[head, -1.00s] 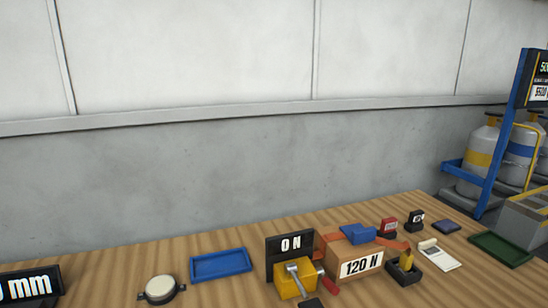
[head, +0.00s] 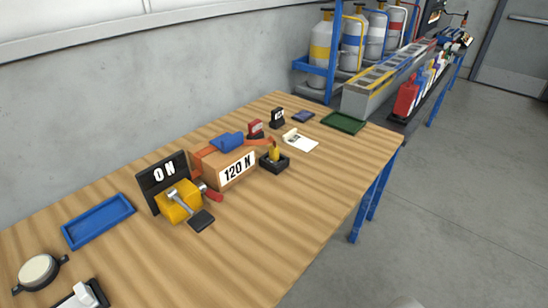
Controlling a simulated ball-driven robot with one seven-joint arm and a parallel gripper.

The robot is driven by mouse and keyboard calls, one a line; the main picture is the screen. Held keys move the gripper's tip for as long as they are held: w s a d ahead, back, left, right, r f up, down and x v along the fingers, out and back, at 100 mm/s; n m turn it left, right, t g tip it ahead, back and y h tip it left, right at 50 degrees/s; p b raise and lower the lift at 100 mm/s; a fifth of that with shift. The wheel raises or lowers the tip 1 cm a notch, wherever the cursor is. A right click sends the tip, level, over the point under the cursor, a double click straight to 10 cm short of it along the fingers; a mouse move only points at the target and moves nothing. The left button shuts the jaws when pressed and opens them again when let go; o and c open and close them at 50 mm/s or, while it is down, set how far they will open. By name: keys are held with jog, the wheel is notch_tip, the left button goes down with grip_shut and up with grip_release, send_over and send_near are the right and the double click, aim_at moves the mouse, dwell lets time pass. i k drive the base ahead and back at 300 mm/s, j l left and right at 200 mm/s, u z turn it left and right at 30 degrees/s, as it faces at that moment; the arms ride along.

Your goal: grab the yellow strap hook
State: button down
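A small yellow piece (head: 274,153), which looks like the yellow strap hook, stands in a small black holder (head: 277,167) on the wooden table. It is just right of the box marked "120 N" (head: 222,167). Its exact shape is too small to tell. A larger yellow block (head: 184,196) with a grey metal lever sits in front of the black "ON" sign (head: 153,182). My gripper is not in view.
The wooden table (head: 270,225) has clear room along its front edge. A blue tray (head: 98,221) lies at the left and a green tray (head: 343,122) at the far right. Gas cylinders (head: 322,45) stand behind. Open floor (head: 450,200) lies to the right.

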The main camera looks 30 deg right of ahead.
aim_at(273, 152)
jog(key=l+u, duration=0.1)
jog(key=u, duration=0.3)
jog(key=l+u, duration=0.1)
jog(key=u, duration=0.25)
jog(key=l+u, duration=0.15)
jog(key=u, duration=0.25)
jog(key=l+u, duration=0.2)
jog(key=l, duration=0.2)
jog(key=k+l+u, duration=0.2)
jog(key=l, duration=0.25)
jog(key=k+l+u, duration=0.1)
jog(key=l+u, duration=0.15)
jog(key=l, duration=0.15)
jog(key=k+l+u, duration=0.2)
jog(key=l, duration=0.15)
jog(key=k+l+u, duration=0.2)
jog(key=l, duration=0.2)
jog(key=i, duration=0.1)
